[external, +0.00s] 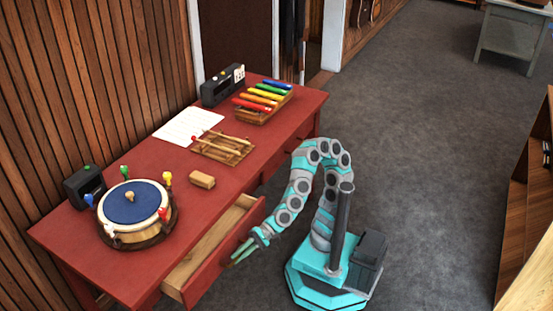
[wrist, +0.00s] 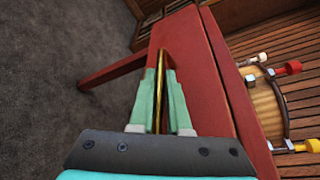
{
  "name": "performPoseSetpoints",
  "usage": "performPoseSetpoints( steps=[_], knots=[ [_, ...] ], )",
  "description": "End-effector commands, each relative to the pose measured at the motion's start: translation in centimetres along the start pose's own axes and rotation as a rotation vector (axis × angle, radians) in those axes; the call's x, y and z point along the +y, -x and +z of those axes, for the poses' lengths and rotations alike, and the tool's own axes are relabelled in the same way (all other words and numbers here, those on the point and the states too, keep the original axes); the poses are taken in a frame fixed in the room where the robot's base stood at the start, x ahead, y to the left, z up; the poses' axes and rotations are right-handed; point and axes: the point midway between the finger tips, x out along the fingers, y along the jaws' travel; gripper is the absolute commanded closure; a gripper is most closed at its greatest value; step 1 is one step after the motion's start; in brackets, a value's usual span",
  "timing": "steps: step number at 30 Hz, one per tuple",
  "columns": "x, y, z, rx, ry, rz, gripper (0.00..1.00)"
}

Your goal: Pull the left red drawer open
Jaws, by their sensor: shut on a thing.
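The left red drawer (external: 207,283) of the red desk stands pulled out, and its light wooden inside (external: 207,245) shows empty from above. My gripper (external: 236,260) is at the outer face of this drawer. In the wrist view my gripper (wrist: 161,75) has its green fingers shut on a thin brass-coloured handle (wrist: 163,60) on the drawer front. The drawer front also shows in the wrist view (wrist: 180,38). The handle is hidden by the fingers in the external view.
The desk top (external: 120,268) bears a drum (external: 138,214), a small wooden block (external: 202,180), a wooden rack with mallets (external: 222,150), a white sheet (external: 188,126), a coloured xylophone (external: 262,101) and dark boxes. Grey carpet (external: 420,130) is clear to the right of my base.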

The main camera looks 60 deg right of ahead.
Motion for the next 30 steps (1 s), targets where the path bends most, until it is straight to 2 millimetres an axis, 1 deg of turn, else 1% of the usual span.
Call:
performPoseSetpoints(
  steps=[1, 8, 24, 30],
  knots=[
    [0.5, 0.1, 0.3, -0.001, 0.005, 0.004, 1.0],
    [1.8, 0.8, 2.0, -0.001, 0.004, 0.005, 1.0],
    [5.6, 2.9, 7.4, -0.004, -0.002, 0.006, 1.0],
    [6.8, 3.6, 9.0, -0.003, -0.003, 0.009, 1.0]
  ],
)
